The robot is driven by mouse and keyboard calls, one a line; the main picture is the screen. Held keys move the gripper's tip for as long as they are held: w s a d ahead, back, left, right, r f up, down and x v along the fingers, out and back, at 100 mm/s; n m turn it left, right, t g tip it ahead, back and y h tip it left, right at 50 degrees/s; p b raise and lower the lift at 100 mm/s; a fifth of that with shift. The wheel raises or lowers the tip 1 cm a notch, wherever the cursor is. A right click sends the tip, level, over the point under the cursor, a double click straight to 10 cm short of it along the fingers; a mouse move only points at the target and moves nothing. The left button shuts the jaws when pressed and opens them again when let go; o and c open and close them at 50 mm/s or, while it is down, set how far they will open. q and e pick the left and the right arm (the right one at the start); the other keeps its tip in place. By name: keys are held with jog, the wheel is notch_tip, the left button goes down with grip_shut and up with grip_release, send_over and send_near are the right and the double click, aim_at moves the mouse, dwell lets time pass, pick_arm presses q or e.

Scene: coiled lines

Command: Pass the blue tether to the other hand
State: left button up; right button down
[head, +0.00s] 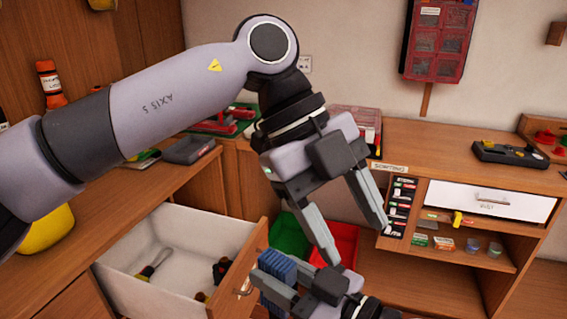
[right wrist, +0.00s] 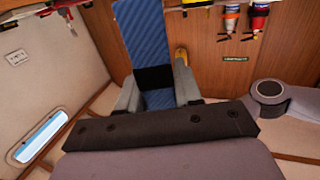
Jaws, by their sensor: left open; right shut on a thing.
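The blue tether (head: 278,264) is a folded blue webbing bundle at the lower middle of the head view. My right gripper (head: 272,287) is shut on it, low in the picture. In the right wrist view the ribbed blue tether (right wrist: 143,38) stands up between the fingers of my right gripper (right wrist: 158,92), with a black band across it. My left gripper (head: 357,243) is open and empty, pointing down, above and to the right of the tether and apart from it.
An open drawer (head: 180,215) with a few tools juts out at the left. A green bin (head: 291,236) and a red bin (head: 343,243) sit behind the grippers. A shelf unit with a white drawer (head: 490,200) stands at the right. An orange bottle (head: 50,84) is far left.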

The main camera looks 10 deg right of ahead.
aim_at(283, 261)
jog(key=shift+r, duration=0.1)
pick_arm(q)
jog(key=w+a+r+n+t+y, duration=0.4)
jog(key=a+r+n+t+y, duration=0.1)
jog(key=a, duration=0.1)
notch_tip(283, 261, down, 12)
jog(key=shift+w, duration=0.15)
grip_shut()
pick_arm(e)
jog(key=c, duration=0.7)
grip_release()
